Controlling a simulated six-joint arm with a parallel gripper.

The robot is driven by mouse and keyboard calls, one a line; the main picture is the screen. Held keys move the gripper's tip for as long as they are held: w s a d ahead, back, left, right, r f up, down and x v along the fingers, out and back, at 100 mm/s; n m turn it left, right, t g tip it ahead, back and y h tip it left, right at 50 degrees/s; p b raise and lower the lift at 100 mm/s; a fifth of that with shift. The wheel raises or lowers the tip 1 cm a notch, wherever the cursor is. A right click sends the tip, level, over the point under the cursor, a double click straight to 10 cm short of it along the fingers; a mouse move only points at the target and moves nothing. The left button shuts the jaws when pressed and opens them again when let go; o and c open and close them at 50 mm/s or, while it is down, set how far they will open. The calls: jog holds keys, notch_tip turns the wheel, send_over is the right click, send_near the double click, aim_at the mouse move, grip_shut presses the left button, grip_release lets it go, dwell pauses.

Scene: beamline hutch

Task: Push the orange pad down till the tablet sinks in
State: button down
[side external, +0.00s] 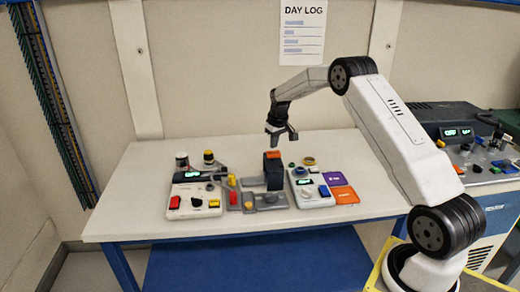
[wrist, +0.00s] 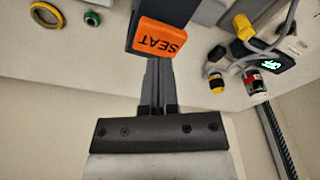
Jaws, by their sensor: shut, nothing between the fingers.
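The orange pad (wrist: 158,38), marked SEAT, sits on top of a dark upright block in the wrist view. In the side external view the pad (side external: 273,154) tops the dark block (side external: 273,174), which stands on a grey base (side external: 262,200). My gripper (side external: 282,140) is shut and empty, pointing down just above the pad. In the wrist view my closed fingers (wrist: 158,65) end at the pad's near edge; I cannot tell whether they touch it. I cannot make out the tablet.
A control box (side external: 195,200) with a red button stands left of the block, and a white box (side external: 311,188) with a blue button stands right. Purple (side external: 334,178) and orange (side external: 344,195) cards lie farther right. Cables and yellow-and-black connectors lie nearby. The table front (side external: 130,222) is bare at left.

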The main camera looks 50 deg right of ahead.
aim_at(274, 153)
jog(key=shift+f, duration=1.6)
dwell(2.1)
jog(key=shift+r, duration=3.6)
jog(key=shift+a+r, duration=0.1)
jog(key=shift+a, duration=0.5)
jog(key=s+a+r+n, duration=0.1)
jog(key=s+a, duration=0.6)
jog(key=a, duration=0.4)
jog(key=s+a+n, duration=0.1)
jog(key=s+a, duration=0.7)
jog(key=a, duration=0.4)
jog(key=s+a+f+n, duration=0.1)
jog(key=s+a, duration=0.4)
jog(key=s, duration=0.5)
jog(key=shift+s+f+t, duration=0.2)
jog(key=shift+f+t, duration=0.05)
jog(key=shift+t, duration=0.15)
